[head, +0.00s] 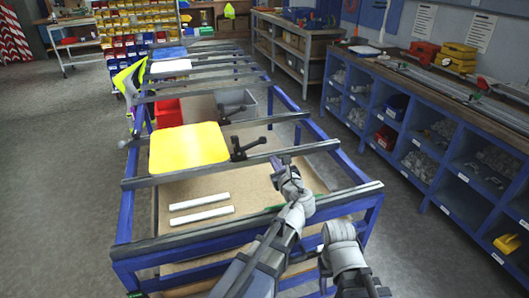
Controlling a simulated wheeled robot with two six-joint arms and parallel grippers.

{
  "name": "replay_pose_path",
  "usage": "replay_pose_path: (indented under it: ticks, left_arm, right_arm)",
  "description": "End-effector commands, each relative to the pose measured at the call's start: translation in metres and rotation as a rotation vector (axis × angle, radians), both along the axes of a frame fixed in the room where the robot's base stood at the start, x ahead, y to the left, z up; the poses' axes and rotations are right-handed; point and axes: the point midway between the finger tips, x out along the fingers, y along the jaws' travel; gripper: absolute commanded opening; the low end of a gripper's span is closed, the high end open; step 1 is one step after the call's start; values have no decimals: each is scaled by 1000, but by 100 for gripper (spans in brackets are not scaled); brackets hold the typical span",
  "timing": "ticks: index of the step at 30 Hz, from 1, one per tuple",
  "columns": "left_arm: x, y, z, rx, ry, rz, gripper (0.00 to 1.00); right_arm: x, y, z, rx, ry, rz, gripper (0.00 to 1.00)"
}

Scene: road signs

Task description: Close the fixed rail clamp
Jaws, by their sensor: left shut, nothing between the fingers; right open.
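A yellow square sign plate (188,148) lies across the rails of a blue-framed rack. A black clamp (240,150) sits on the near rail at the plate's right edge, its handle sticking out to the right. I cannot tell whether its jaw touches the plate. A second black clamp (226,112) sits on the rail behind. My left gripper (276,163) is shut and empty, just right of the near clamp's handle; a small gap seems to show between them. My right arm shows at the lower right, but its gripper is out of view.
Two white bars (202,209) lie on the rack's lower board (180,187). A red bin (167,111) and a grey bin (236,103) stand farther back under the rails. A blue shelf unit (405,130) stands to the right across a floor gap.

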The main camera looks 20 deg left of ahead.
Motion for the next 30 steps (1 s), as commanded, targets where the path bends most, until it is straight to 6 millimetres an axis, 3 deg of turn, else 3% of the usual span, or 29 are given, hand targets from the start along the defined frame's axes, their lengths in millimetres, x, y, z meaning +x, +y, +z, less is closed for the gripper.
replay_pose_path:
  ticks: [14,30]
  left_arm:
    - [6,3,-2,-1,0,1,0]
    - [75,46,-14,-1,0,1,0]
  right_arm:
    - [0,0,-2,0,0,0,50]
    - [0,0,-14,0,0,0,50]
